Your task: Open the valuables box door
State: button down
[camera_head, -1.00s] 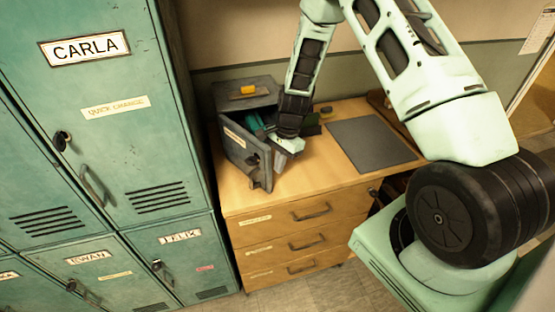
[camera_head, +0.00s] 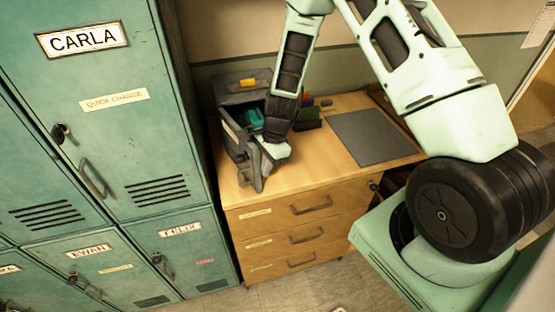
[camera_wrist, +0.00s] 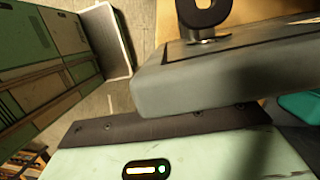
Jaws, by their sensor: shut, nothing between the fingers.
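The grey valuables box (camera_head: 232,94) stands on the left part of the desk, beside the lockers. Its door (camera_head: 238,148) is swung out toward the front left, and teal contents (camera_head: 254,118) show inside the opening. My gripper (camera_head: 274,151) is shut and empty, at the door's free edge on the side toward the opening. In the wrist view the door (camera_wrist: 210,80) is a thick grey slab with a dark looped handle (camera_wrist: 203,12), close beyond my pale green gripper body. Whether they touch cannot be told. The fingertips are hard to see.
Green lockers (camera_head: 100,130) rise close to the left of the box. A dark mat (camera_head: 372,138) lies on the wooden desk (camera_head: 320,168) to the right. A yellow item (camera_head: 248,83) is on the box top.

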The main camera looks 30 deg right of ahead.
jog(key=a+m, duration=0.3)
jog(key=a, duration=0.4)
jog(key=shift+t, duration=0.4)
jog(key=shift+w+a, duration=0.1)
jog(key=shift+a, duration=0.05)
